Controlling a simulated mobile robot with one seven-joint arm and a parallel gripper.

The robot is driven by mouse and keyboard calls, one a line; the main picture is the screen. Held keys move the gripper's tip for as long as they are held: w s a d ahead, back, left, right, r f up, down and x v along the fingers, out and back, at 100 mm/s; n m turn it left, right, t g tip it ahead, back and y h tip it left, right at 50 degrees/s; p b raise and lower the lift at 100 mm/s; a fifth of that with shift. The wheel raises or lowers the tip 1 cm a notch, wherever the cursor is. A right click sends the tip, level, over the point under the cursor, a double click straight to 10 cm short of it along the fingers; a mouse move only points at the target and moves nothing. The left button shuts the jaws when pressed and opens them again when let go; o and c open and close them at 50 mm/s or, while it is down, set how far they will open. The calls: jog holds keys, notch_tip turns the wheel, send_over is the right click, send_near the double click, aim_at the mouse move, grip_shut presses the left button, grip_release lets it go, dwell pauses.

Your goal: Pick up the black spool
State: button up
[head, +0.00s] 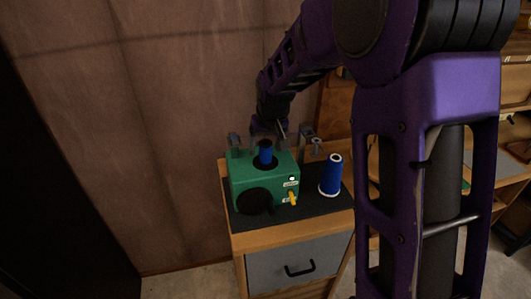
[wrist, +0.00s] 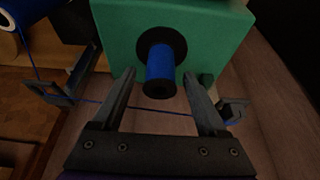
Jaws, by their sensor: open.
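The black spool (wrist: 158,89) stands on the green machine (wrist: 118,35), with blue thread wound around its middle. Its near black end faces the wrist camera, and a black disc surrounds its base. In the head view the spool (head: 265,152) rises from the top of the green machine (head: 262,176). My gripper (wrist: 158,74) is open, with one finger on each side of the spool. A gap shows between each finger and the spool in the wrist view. In the head view my gripper is small and dark above the spool, and its fingers are hard to make out.
A blue thread cone (head: 330,178) stands right of the machine on a dark mat over a wooden cabinet (head: 290,238). A blue thread crosses the wrist view between metal guides. An orange lever (head: 292,198) is on the machine's front. A wall is behind.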

grip_shut()
dwell(0.4)
jog(key=shift+r, duration=0.1)
